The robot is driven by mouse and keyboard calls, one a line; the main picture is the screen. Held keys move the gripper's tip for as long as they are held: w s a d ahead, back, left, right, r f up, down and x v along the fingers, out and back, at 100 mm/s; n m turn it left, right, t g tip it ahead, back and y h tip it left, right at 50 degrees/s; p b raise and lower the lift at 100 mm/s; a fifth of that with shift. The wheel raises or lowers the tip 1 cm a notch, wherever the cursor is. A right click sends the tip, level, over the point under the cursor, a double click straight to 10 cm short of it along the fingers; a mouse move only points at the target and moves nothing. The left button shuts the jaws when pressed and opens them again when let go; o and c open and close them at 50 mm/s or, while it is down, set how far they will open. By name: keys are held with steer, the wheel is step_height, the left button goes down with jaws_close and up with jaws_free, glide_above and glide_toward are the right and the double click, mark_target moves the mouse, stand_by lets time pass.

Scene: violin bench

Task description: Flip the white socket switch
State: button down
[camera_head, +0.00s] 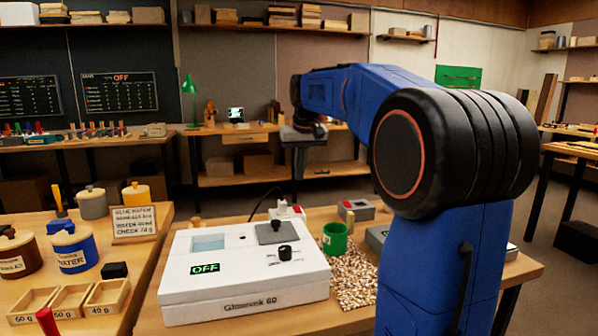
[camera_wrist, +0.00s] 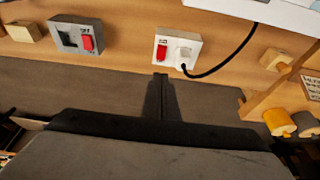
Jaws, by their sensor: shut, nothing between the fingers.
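The white socket (camera_wrist: 185,42) sits on the wooden bench, with a red rocker switch (camera_wrist: 161,51) on one side and a white plug with a black cord on the other. In the head view the socket (camera_head: 286,211) is a small white box behind the white machine. My gripper (camera_wrist: 161,78) is shut and empty, its dark fingertips just below the socket in the wrist view and apart from it. In the head view my gripper (camera_head: 298,176) points down above and behind the socket. Which way the rocker is tilted is too small to tell.
A grey box with a red switch (camera_wrist: 76,37) stands near the socket. The white machine (camera_head: 243,271) has a display reading OFF; the black cord runs to it from the plug. A green cup (camera_head: 336,238) stands beside it. Jars and trays fill the left bench.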

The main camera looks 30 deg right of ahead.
mark_target(298, 209)
steer(key=x, duration=1)
steer(key=shift+s+a+f, duration=0.1)
steer(key=shift+s+f, duration=0.15)
steer(key=shift+f, duration=0.2)
